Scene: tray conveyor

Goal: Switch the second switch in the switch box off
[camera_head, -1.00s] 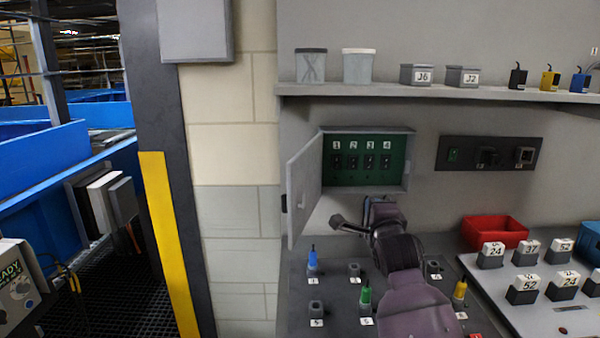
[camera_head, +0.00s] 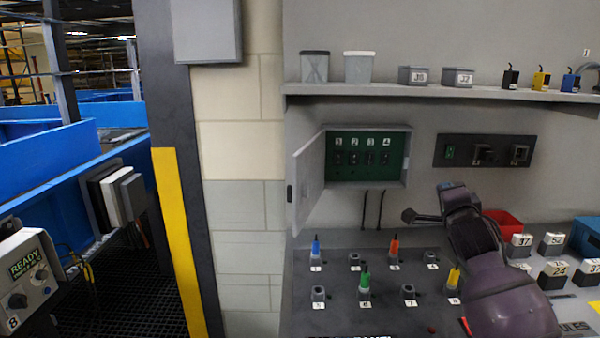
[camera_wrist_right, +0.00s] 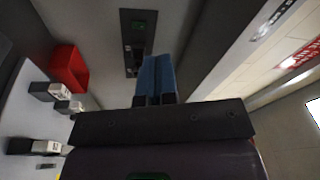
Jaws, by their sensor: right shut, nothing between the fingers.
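The switch box (camera_head: 408,160) hangs on the wall in the head view, with its door (camera_head: 308,180) swung open to the left. Its green panel holds a row of numbered dark switches. The second switch (camera_head: 353,158) sits under the label 2; its lever position is too small to tell. My right gripper (camera_head: 452,187) is to the right of the box and below its panel level, apart from it. In the wrist view its blue fingers (camera_wrist_right: 155,75) are together and empty. My left gripper is out of view.
A shelf (camera_head: 440,93) with bins runs above the box. Below, a bench panel (camera_head: 385,290) carries several coloured pegs and sockets. A dark wall panel (camera_head: 462,151) is right of the box; it also shows in the wrist view (camera_wrist_right: 128,22). A red bin (camera_head: 505,220) stands behind my right arm.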

